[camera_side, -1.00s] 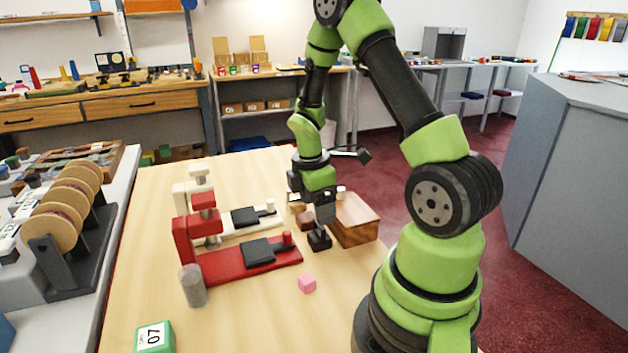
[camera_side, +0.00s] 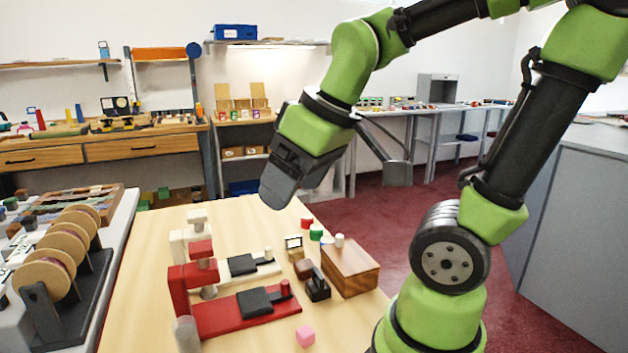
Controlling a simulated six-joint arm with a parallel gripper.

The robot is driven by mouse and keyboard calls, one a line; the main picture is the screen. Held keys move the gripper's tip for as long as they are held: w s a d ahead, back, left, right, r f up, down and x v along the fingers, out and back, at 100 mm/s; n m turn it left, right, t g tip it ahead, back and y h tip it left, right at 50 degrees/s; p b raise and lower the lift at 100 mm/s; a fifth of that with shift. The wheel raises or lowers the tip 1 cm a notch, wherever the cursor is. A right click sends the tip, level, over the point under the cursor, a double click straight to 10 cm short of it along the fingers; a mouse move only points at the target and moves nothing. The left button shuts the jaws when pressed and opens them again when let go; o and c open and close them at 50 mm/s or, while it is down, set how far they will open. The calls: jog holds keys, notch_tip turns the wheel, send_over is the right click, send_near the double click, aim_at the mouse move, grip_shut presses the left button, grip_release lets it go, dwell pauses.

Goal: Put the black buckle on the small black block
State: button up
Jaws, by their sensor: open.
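A small black block (camera_side: 318,290) stands on the wooden table, at the front left of a brown wooden box. A dark raised part shows on or just behind it; I cannot tell whether this is the black buckle. No other buckle can be made out. My gripper (camera_side: 277,193) is raised high above the far part of the table, tilted down to the left. It is open, with nothing seen in it, and well apart from the block.
Red (camera_side: 245,316) and white (camera_side: 228,266) presses with black pads stand left of the block. Small red and green pieces lie behind. The table's far left is clear.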

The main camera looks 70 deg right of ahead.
jog(key=s+a+m, duration=0.1)
jog(key=s+a+r+m+t+y, duration=0.1)
jog(key=s+a+m+t, duration=0.1)
jog(key=s, duration=0.1)
jog(key=shift+a+r+y, duration=0.3)
jog(key=shift+a+r, duration=0.1)
dwell(0.9)
